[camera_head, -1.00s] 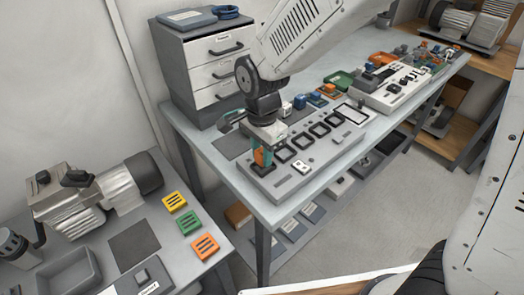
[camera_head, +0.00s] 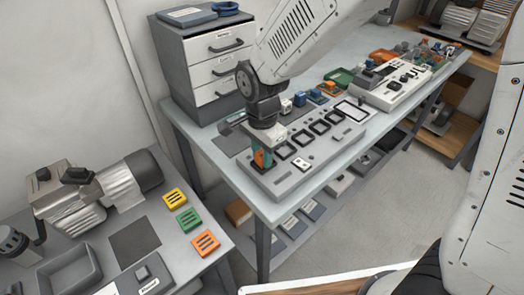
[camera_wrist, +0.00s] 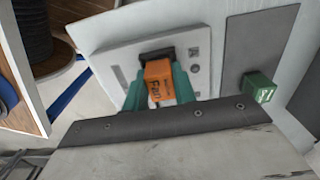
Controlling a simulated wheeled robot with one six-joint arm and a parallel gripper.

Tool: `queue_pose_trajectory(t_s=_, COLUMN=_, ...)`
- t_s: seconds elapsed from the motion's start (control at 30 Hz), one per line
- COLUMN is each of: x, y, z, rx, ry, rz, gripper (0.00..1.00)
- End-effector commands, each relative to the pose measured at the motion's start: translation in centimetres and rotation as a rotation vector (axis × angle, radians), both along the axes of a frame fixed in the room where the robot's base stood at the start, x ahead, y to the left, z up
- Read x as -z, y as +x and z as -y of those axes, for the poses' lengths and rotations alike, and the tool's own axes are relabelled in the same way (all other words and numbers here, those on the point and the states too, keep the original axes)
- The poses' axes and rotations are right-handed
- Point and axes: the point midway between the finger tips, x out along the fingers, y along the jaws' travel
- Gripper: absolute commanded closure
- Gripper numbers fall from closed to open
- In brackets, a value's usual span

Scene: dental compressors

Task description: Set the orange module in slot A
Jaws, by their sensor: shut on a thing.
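My gripper (camera_head: 264,158) has teal fingers and is shut on the orange module (camera_wrist: 158,82), which shows a dark "Fan" label in the wrist view. In the head view only a sliver of the module (camera_head: 258,158) shows between the fingers. They are at the left end of the grey panel (camera_head: 268,182), which has a row of black-framed slots (camera_head: 301,138). In the wrist view a black slot edge (camera_wrist: 157,54) shows just beyond the module. I cannot tell whether the module is inside the slot or just above it. No slot letter is readable.
A drawer cabinet (camera_head: 205,65) stands behind the panel. Blue and orange parts (camera_head: 318,97) lie further along the bench. Yellow, green and orange slotted pieces (camera_head: 206,243) lie on the left table.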

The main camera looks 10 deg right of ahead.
Motion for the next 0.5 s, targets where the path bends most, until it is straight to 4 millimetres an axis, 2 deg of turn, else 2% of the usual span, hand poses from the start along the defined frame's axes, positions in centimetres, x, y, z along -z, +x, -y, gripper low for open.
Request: queue_pose_trajectory(t_s=0.5, x=0.36, y=0.02, z=-0.01, rx=0.000, ry=0.001, rz=0.001, gripper=0.96)
